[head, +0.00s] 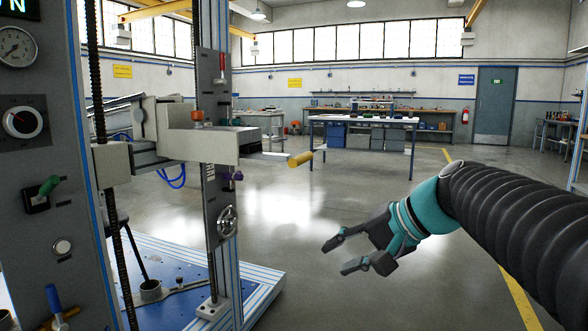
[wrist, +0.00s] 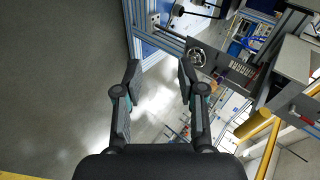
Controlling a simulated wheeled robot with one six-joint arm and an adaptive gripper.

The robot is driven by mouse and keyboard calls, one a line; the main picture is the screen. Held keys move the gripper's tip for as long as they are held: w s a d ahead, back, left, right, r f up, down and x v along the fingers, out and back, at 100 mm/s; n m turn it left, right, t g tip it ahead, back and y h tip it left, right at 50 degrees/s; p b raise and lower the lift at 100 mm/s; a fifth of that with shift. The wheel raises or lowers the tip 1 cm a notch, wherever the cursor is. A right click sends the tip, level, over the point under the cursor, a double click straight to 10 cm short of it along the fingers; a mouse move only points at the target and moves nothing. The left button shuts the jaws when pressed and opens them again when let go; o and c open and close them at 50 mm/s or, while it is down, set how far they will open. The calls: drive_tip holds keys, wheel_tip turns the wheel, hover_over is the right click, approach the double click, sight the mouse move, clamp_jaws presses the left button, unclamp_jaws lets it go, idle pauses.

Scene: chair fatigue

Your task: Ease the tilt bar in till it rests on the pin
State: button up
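A short bar with a yellow grip (head: 300,159) sticks out to the right from the pale block on the test machine. I take it as the tilt bar. A yellow cylinder that looks like its grip shows at the lower right in the wrist view (wrist: 253,125). No pin can be told for certain; a small purple knob (head: 236,176) sits on the dark upright plate below the bar. My gripper (head: 337,257) is open and empty, below and to the right of the grip, clear of it. Its spread fingers show in the wrist view (wrist: 159,70).
The machine's upright posts, a handwheel (head: 227,222) and a blue base plate (head: 185,305) fill the left side. A grey control panel (head: 35,150) with a gauge, dial and levers stands at far left. The floor (head: 290,215) around my gripper is clear. Workbenches (head: 362,120) stand far back.

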drive_tip(key=w+r+y+b, duration=0.2)
drive_tip(key=w+r+y, duration=0.4)
drive_tip(key=w, duration=0.4)
drive_tip(key=t+y+b, duration=0.1)
drive_tip(key=y, duration=0.2)
approach(288, 155)
drive_tip(key=x, duration=1)
drive_tip(key=shift+w+f, duration=0.3)
drive_tip(key=shift+f, duration=0.05)
clamp_jaws()
